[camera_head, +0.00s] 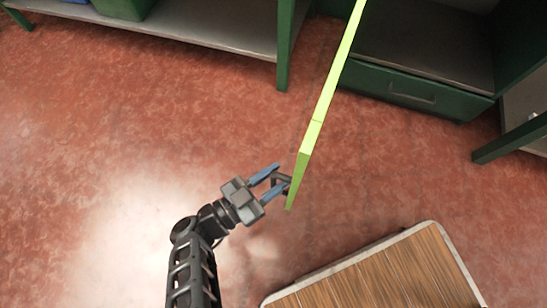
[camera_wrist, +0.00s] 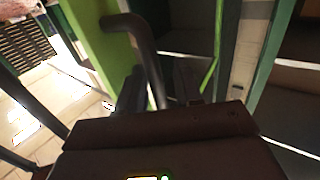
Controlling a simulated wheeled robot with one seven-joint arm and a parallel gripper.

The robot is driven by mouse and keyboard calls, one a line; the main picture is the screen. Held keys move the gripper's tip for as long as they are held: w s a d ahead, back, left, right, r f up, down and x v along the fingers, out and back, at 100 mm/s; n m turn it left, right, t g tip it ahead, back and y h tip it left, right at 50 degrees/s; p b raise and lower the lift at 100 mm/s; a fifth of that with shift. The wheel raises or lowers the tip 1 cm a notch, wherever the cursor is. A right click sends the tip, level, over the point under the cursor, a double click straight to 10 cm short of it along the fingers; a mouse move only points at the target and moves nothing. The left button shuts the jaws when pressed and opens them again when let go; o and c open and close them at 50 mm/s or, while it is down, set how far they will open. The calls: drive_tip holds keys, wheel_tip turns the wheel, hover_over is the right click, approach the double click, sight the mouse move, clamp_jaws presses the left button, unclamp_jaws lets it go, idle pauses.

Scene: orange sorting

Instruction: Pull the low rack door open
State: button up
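The rack door (camera_head: 318,120) is bright green and seen nearly edge-on from above in the head view. It stands swung out from the rack over the floor. Its dark bar handle (camera_head: 281,181) is near the door's free end. My gripper (camera_head: 283,175) has blue fingers, spread apart with the handle between their tips. In the wrist view the curved handle (camera_wrist: 148,50) comes off the green door (camera_wrist: 85,40) and passes down between the two dark fingers (camera_wrist: 158,92). A gap shows around the bar; any contact is hard to tell.
The green rack (camera_head: 420,90) with a drawer stands at upper right. A grey shelf (camera_head: 200,28) with green legs stands at upper left. A wooden-topped table (camera_head: 385,280) is at lower right. The red floor left of my arm is clear.

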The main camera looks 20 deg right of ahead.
drive_tip(key=shift+a, duration=0.15)
drive_tip(key=v, duration=0.7)
drive_tip(key=shift+a, duration=0.25)
drive_tip(key=shift+s, duration=0.1)
